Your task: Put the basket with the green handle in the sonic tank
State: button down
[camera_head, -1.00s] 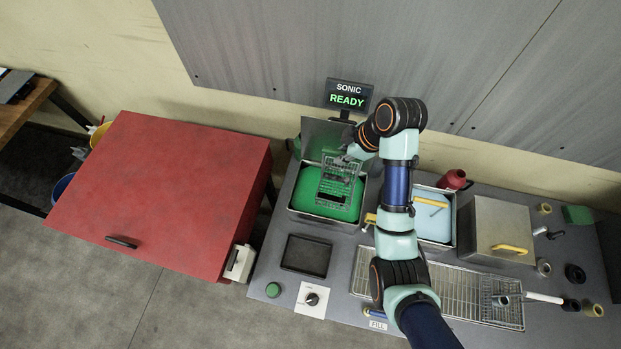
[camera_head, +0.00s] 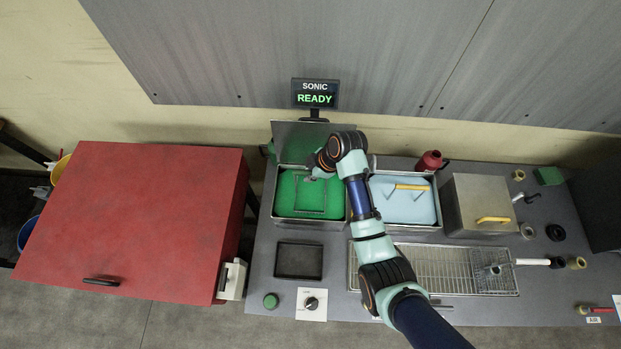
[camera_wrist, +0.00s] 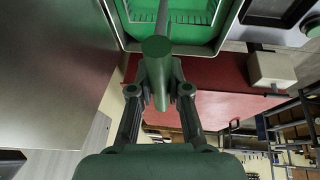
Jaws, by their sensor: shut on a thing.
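The sonic tank (camera_head: 337,217) is an open metal tank with green liquid, under a sign reading SONIC READY. The basket (camera_head: 297,211) is sunk in its liquid, so only a thin rectangular outline shows; part of its wire shows in the wrist view (camera_wrist: 190,17). My gripper (camera_head: 318,172) is over the back of the tank. In the wrist view my gripper (camera_wrist: 158,88) is shut on the basket's green handle (camera_wrist: 157,46), seen nearly end-on. I cannot tell whether the basket touches the tank floor.
The tank's raised lid (camera_head: 290,142) stands behind it. To the right are a blue-filled tank (camera_head: 432,226) with a yellow handle (camera_head: 411,187), a closed metal box (camera_head: 485,200) and a wire drain rack (camera_head: 430,262). A red cabinet (camera_head: 130,220) stands left. A dark tray (camera_head: 299,260) lies in front.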

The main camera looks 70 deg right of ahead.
jog(key=shift+d+f, duration=0.1)
jog(key=shift+f, duration=2.65)
jog(key=c, duration=1.6)
grip_release()
jog(key=shift+f+b, duration=0.2)
jog(key=shift+b, duration=0.15)
jog(key=o, duration=0.5)
jog(key=shift+c, duration=0.2)
jog(key=shift+r, duration=0.1)
jog(key=p+v, duration=0.1)
jog(key=v, duration=1.1)
jog(key=shift+w, duration=0.1)
